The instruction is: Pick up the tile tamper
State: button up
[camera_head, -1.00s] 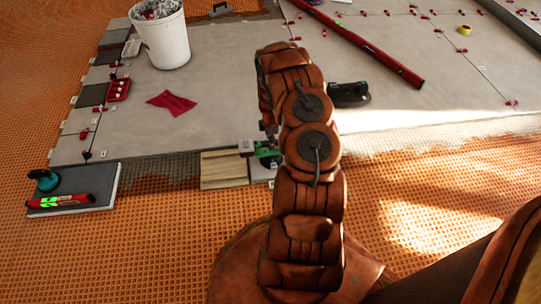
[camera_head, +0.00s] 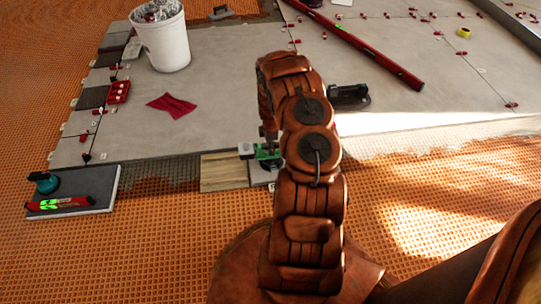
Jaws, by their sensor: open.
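A green tool with a pale grey block at its left end (camera_head: 266,153) stands at the front edge of the tiled floor, beside a wooden board; I take it for the tile tamper, but cannot be sure. My arm hides its right side. My gripper (camera_head: 268,135) points down just above it, mostly hidden behind my arm. It is open; I cannot tell whether the fingers are around the tool or touching it.
A dark power tool (camera_head: 348,95) lies right of my arm. A loose tile (camera_head: 100,192) at left carries a teal suction cup (camera_head: 45,182) and small level.

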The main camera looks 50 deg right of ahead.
jog(key=shift+f, duration=0.1)
jog(key=shift+c, duration=0.2)
grip_shut()
dwell(0.5)
